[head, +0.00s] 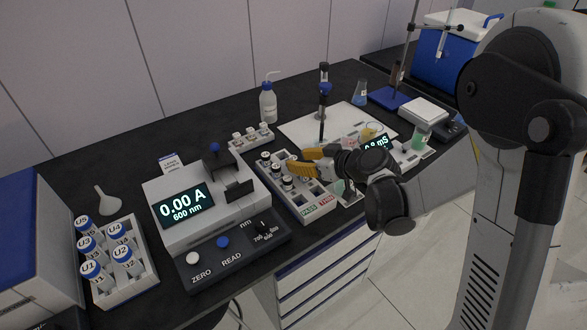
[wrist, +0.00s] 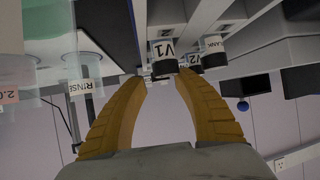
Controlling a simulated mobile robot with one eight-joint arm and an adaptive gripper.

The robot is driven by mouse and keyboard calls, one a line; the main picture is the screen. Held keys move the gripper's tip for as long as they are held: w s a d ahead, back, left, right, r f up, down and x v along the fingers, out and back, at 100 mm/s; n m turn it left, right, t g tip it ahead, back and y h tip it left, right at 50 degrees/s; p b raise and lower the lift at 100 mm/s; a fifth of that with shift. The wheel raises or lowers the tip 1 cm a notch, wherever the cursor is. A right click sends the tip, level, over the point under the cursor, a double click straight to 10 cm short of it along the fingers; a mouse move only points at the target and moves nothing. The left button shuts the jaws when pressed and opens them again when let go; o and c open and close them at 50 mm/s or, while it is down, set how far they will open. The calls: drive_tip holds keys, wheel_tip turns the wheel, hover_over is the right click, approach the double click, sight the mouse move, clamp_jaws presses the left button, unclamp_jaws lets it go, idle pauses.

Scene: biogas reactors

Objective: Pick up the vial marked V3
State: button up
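A white rack (head: 305,205) holds several small dark-capped vials (head: 287,183) on the bench, but their labels are too small to read in the head view. In the wrist view, which is turned over, I read a vial marked V1 (wrist: 166,50), one that seems to read V2 (wrist: 193,59) and one that seems to read BLANK (wrist: 214,50). I cannot make out a V3 label. My gripper (head: 303,161) is over the rack beside the vials. In the wrist view its yellow fingers (wrist: 161,77) are apart with nothing held, and V1 is just beyond the tips.
A photometer (head: 205,212) reading 0.00 A stands left of the rack. A smaller white rack (head: 251,138) and a wash bottle (head: 268,103) are behind. A stirrer stand rises behind my gripper. A cup marked RINSE (wrist: 84,92) is near my fingers. A U-vial rack (head: 130,286) is far left.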

sight(293, 158)
drive_tip(key=b+x, duration=0.1)
drive_tip(key=x, duration=0.2)
drive_tip(key=shift+f, duration=0.15)
clamp_jaws()
